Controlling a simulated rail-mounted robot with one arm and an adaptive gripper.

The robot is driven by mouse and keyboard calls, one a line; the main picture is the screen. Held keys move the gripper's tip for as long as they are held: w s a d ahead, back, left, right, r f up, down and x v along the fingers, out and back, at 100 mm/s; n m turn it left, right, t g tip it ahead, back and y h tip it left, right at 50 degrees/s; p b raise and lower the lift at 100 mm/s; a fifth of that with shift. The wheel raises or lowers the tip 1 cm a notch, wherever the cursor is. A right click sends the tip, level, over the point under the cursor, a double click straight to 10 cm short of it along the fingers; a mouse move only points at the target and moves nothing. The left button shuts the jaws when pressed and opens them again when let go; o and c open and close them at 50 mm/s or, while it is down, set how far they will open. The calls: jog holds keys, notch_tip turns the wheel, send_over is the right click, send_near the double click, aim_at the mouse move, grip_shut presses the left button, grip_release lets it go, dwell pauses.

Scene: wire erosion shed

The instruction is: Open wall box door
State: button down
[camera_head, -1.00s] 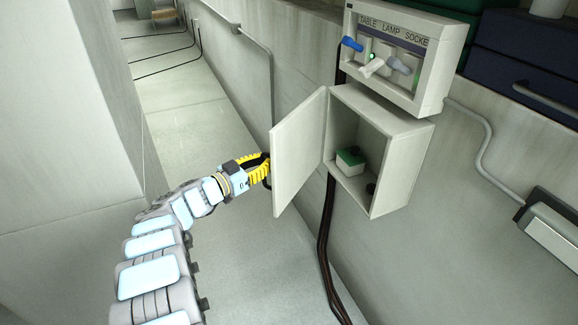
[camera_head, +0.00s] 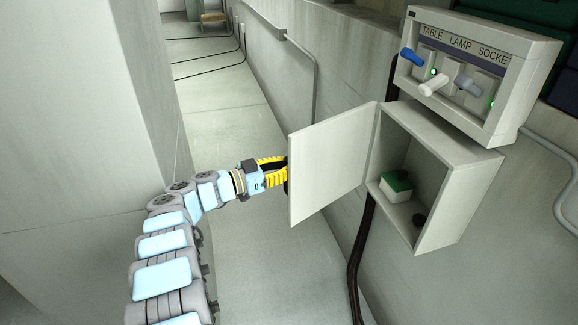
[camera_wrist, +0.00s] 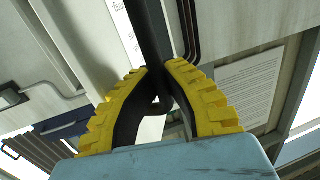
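The wall box (camera_head: 468,190) is a pale grey box fixed to the wall. Its door (camera_head: 333,165) stands wide open, swung out to the left from the box's left edge. My gripper (camera_head: 284,172) is at the door's free edge, with its fingertips partly hidden behind it. In the wrist view, its two yellow fingers (camera_wrist: 158,70) close around a dark bar (camera_wrist: 150,30), which looks like the door's handle. Inside the box are a green-and-white block (camera_head: 396,186) and a small dark knob (camera_head: 419,220).
Above the box is a switch panel (camera_head: 480,65) marked TABLE, LAMP, SOCKET, with levers and green lights. Dark cables (camera_head: 358,255) run down the wall below the box. A large pale block (camera_head: 90,120) stands at left. The floor between (camera_head: 240,240) is clear.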

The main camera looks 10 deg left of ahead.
jog(key=shift+a+r, duration=0.1)
jog(key=shift+a, duration=0.1)
jog(key=c, duration=1.1)
grip_release()
jog(key=shift+s+a, duration=0.1)
jog(key=shift+a, duration=0.15)
jog(key=shift+d, duration=0.25)
jog(key=v, duration=1.2)
